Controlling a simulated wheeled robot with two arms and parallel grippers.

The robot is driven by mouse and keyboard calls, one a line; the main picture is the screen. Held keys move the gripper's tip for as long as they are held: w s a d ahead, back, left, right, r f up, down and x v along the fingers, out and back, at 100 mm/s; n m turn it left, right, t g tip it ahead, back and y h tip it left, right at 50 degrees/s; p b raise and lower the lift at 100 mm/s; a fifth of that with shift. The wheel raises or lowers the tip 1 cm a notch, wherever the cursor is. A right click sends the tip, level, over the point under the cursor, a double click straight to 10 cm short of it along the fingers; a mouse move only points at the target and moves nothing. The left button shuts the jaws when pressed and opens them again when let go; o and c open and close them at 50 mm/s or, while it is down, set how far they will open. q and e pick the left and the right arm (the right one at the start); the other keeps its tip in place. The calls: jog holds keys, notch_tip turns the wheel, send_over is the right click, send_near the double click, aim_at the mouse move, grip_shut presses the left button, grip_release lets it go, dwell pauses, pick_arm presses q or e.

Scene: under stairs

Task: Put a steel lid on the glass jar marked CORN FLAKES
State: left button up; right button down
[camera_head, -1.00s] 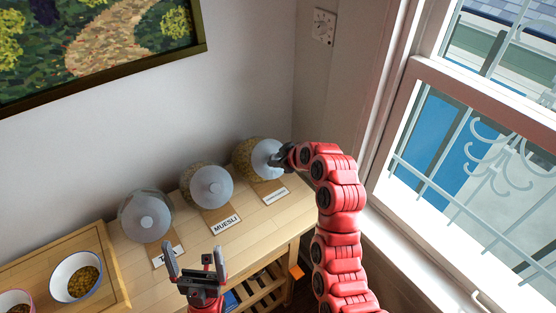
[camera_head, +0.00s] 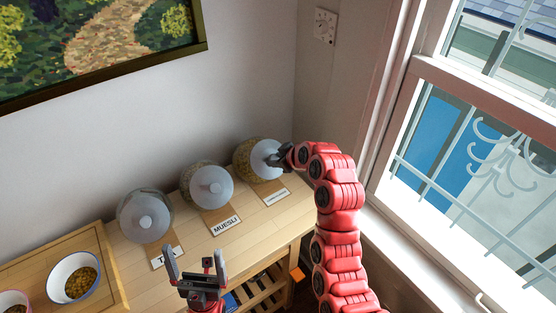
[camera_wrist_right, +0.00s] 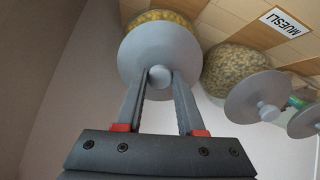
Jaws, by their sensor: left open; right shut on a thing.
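Three glass jars stand in a row on the wooden table (camera_head: 222,258), each topped by a grey steel lid. The far right jar (camera_head: 243,165) holds yellowish flakes; the label in front of it is too small to read. Its lid (camera_head: 264,157) sits at the jar's mouth, and my right gripper (camera_head: 283,160) is shut on the lid's knob. In the right wrist view this lid (camera_wrist_right: 160,52) covers the jar, and the fingers (camera_wrist_right: 159,84) close around its round knob (camera_wrist_right: 159,76). Whether the lid is fully seated is unclear. My left gripper (camera_head: 196,262) is open and empty at the front.
The middle jar's lid (camera_head: 211,187) is behind a MUESLI label (camera_head: 226,225). The left jar's lid (camera_head: 145,217) is behind a partly hidden label. A wooden tray (camera_head: 112,268) with bowls (camera_head: 74,278) stands at left. The wall and window bound the right side.

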jog(key=shift+w+a+f, duration=0.1)
jog(key=shift+w+f, duration=0.05)
jog(key=shift+f, duration=0.05)
jog(key=shift+c, duration=2.2)
grip_release()
jog(key=shift+o, duration=0.3)
jog(key=o, duration=0.4)
jog(key=shift+r, duration=0.1)
jog(key=shift+b+v, duration=0.75)
jog(key=shift+v, duration=2.25)
